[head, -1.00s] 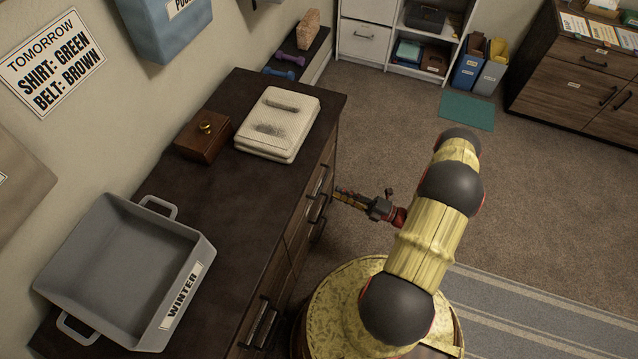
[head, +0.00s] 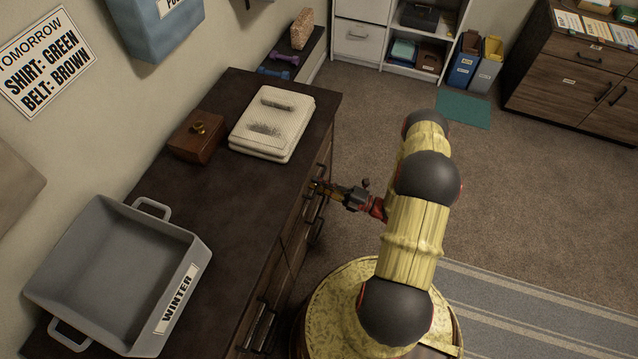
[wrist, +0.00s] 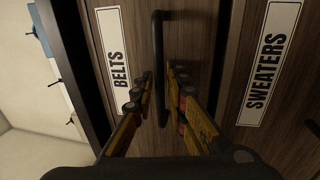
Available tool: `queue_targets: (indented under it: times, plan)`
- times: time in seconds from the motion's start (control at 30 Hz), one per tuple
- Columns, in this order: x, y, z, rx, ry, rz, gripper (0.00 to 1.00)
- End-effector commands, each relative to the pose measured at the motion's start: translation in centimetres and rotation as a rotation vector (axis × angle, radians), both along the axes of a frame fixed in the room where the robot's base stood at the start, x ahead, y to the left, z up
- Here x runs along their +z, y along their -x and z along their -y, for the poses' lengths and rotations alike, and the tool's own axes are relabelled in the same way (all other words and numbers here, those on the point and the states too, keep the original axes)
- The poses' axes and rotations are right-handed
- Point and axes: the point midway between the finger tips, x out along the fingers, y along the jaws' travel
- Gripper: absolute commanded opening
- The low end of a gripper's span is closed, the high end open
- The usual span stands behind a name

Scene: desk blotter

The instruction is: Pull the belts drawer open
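The belts drawer (wrist: 192,28), with brown wood grain and a white BELTS label (wrist: 118,60), fills the middle of the wrist view. Its dark bar handle (wrist: 159,35) runs up and down in that picture. My gripper (wrist: 159,76) is open, with one finger on each side of the handle and a small gap between them. In the head view my gripper (head: 318,187) is at the dresser's front, by the upper handles. The drawer looks shut. Whether the fingers touch the handle cannot be told.
The SWEATERS drawer (wrist: 245,100) adjoins the belts drawer. On the dark dresser top (head: 212,207) are a grey WINTER bin (head: 100,270), a wooden box (head: 195,140) and a folded white knit (head: 270,118). The carpet (head: 375,110) behind my arm is clear.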

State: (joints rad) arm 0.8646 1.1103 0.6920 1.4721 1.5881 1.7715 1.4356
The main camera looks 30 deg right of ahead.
Motion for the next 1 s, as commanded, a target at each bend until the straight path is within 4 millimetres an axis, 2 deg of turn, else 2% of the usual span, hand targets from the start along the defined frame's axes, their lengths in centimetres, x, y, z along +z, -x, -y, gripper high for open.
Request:
queue_targets:
  times: [0.13, 0.37, 1.0]
  plan:
    - [0.01, 0.02, 0.01, 0.000, 0.000, 0.000, 0.13]
    - [-0.01, 0.03, 0.02, 0.000, 0.000, 0.000, 0.00]
    - [-0.07, 0.05, 0.00, 0.000, 0.001, -0.001, 0.00]
